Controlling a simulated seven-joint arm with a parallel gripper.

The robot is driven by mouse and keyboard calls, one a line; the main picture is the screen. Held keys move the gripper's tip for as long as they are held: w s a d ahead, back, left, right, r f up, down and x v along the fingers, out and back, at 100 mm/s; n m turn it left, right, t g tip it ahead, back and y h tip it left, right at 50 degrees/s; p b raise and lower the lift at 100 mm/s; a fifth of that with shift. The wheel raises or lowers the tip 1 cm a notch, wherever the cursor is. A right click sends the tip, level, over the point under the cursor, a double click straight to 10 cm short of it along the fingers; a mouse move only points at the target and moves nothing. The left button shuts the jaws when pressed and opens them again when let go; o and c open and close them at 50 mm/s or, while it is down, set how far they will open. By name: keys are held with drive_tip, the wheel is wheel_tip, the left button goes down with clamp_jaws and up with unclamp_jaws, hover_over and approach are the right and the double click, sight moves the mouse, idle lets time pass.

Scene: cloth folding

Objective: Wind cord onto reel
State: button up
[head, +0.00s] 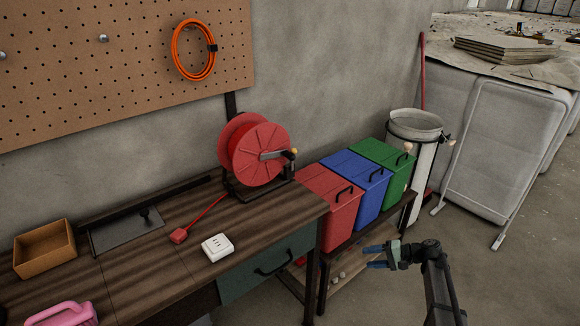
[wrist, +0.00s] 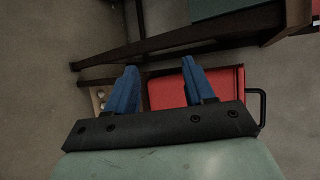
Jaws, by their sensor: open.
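A red cord reel (head: 258,150) stands on a dark frame near the right end of the wooden workbench. A crank with a pale knob (head: 293,151) sticks out from its right face. A red cord (head: 207,211) runs from the reel across the bench to a red plug end (head: 178,236). My gripper (head: 372,257) is open and empty, to the right of the bench, in front of the bins and apart from the reel. In the wrist view its blue fingers (wrist: 160,88) are spread, with nothing between them. The reel and cord do not show in the wrist view.
A white socket block (head: 217,247) lies near the plug. Red (head: 328,205), blue (head: 355,178) and green (head: 386,163) lidded bins stand right of the bench. A cardboard box (head: 44,250) and a pink object (head: 65,314) are at left. An orange coil (head: 193,50) hangs on the pegboard.

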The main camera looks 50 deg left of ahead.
drive_tip(key=w+a+r+n+g+y, duration=0.1)
drive_tip(key=a+r+n+g, duration=0.15)
drive_tip(key=a+r, duration=1.2)
drive_tip(key=n+g+y, duration=0.1)
drive_tip(key=n+g, duration=0.2)
approach(287, 157)
drive_tip(key=x, duration=1)
drive_tip(key=shift+a, duration=0.15)
drive_tip(key=shift+c, duration=0.4)
clamp_jaws()
